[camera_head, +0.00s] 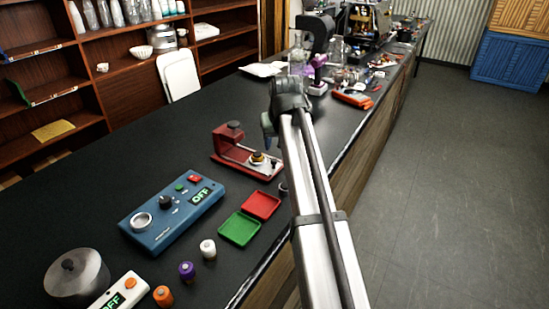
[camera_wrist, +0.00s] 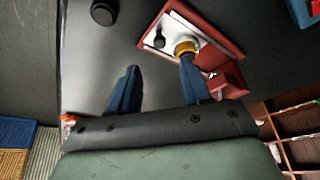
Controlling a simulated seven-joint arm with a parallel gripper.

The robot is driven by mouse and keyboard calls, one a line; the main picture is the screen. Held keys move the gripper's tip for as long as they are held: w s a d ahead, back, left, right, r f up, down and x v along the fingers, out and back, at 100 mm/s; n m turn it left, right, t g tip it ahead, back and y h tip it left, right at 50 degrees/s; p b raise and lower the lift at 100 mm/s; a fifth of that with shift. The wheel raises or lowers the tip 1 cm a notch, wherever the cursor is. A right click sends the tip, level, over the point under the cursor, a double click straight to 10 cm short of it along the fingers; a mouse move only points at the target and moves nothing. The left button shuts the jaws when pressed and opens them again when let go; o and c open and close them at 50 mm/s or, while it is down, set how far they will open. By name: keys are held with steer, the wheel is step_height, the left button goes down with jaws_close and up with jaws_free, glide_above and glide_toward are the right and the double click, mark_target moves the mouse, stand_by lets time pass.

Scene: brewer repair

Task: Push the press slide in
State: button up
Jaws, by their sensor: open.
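The red press (camera_head: 232,152) stands on the dark counter, left of my arm. It also shows at the top of the wrist view (camera_wrist: 222,42). Its pale metal slide (camera_wrist: 174,27) carries a small black knob (camera_wrist: 158,40) and a yellow-ringed piece with a white top (camera_wrist: 186,48). The yellow piece (camera_head: 257,158) sits in the open front part of the press in the head view. My gripper (camera_wrist: 158,82) is open and empty, its blue fingers spread. The right fingertip overlaps the yellow piece in the wrist view; I cannot tell whether they touch. In the head view my gripper (camera_head: 267,128) is mostly hidden by my arm.
A red tray (camera_head: 261,205) and a green tray (camera_head: 239,229) lie in front of the press. A blue control box (camera_head: 172,213) is to the left. A small dark round piece (camera_wrist: 103,12) stands near the slide. Bare counter lies behind the press.

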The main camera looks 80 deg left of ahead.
mark_target(274, 160)
steer(key=x, duration=0.9)
jaws_close()
stand_by(0.4)
